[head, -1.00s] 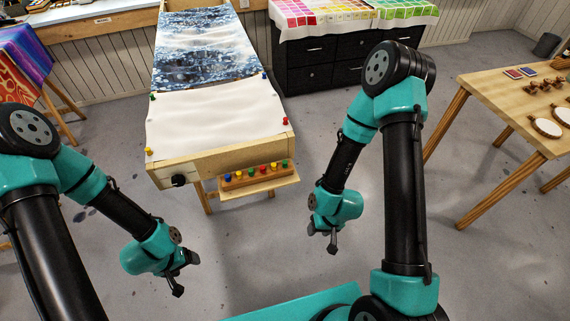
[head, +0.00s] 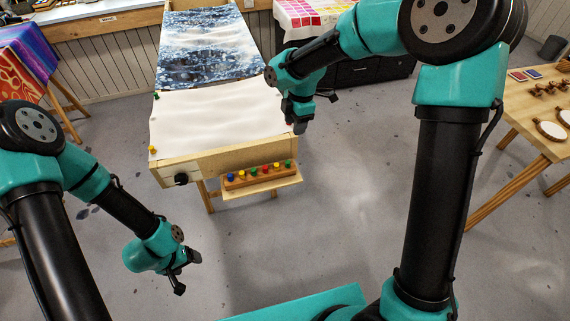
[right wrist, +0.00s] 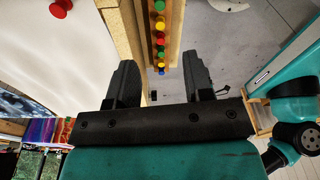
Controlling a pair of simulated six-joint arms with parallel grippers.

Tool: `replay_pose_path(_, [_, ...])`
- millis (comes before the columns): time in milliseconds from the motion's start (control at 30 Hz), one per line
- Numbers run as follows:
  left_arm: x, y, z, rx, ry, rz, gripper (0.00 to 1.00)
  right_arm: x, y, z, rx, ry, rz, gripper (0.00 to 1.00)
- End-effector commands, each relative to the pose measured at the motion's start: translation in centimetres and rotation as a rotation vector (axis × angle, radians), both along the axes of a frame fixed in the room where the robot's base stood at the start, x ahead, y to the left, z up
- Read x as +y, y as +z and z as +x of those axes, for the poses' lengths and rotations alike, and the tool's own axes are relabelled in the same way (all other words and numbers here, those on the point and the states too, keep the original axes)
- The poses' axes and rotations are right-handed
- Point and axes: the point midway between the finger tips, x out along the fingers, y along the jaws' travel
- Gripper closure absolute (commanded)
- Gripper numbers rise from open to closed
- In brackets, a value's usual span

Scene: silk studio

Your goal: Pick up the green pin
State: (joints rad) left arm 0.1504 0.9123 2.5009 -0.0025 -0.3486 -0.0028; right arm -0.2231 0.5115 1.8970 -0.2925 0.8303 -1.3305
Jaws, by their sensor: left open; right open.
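Pins stand in a row in a wooden rack (head: 243,184) on the front shelf of the silk frame. A green pin (head: 288,163) is at the rack's right end, and it shows at the top of the right wrist view (right wrist: 159,6). Another green pin (head: 156,96) is at the left edge of the silk. My right gripper (head: 299,127) is open and empty, above the frame's front right corner and apart from the rack. In the right wrist view, the rack's row lies between its fingers, further off. My left gripper (head: 184,273) is open and empty, low at the left.
White silk (head: 205,122) is stretched on the wooden frame. A red pin (right wrist: 61,8) is on the silk in the right wrist view, and a yellow pin (head: 152,149) is at its front left corner. A wooden table (head: 520,105) stands at right. Floor before the rack is clear.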

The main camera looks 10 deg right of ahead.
Motion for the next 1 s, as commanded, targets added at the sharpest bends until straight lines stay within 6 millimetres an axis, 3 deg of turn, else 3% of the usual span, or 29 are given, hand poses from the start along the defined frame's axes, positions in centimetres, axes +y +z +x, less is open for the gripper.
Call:
replay_pose_path(100, [0.0, 0.0, 0.0, 0.0, 0.0, 0.0, 0.26, 0.2, 0.8, 0.2, -0.002, 0.04, -0.007, 0.53])
replay_pose_path(467, [0.0, 0.0, 0.0, 0.0, 0.0, 0.0, 0.26, 0.2, 0.3, 0.1, -0.001, 0.038, -0.006, 0.53])
replay_pose_path(667, [0.0, 0.0, 0.0, 0.0, 0.0, 0.0, 0.26, 0.4, -2.2, 0.0, 0.003, 0.038, -0.007, 0.53])
replay_pose_path(1000, [0.0, 0.0, 0.0, 0.0, 0.0, 0.0, 0.26, 1.1, -8.0, -0.2, 0.003, 0.038, -0.007, 0.53])
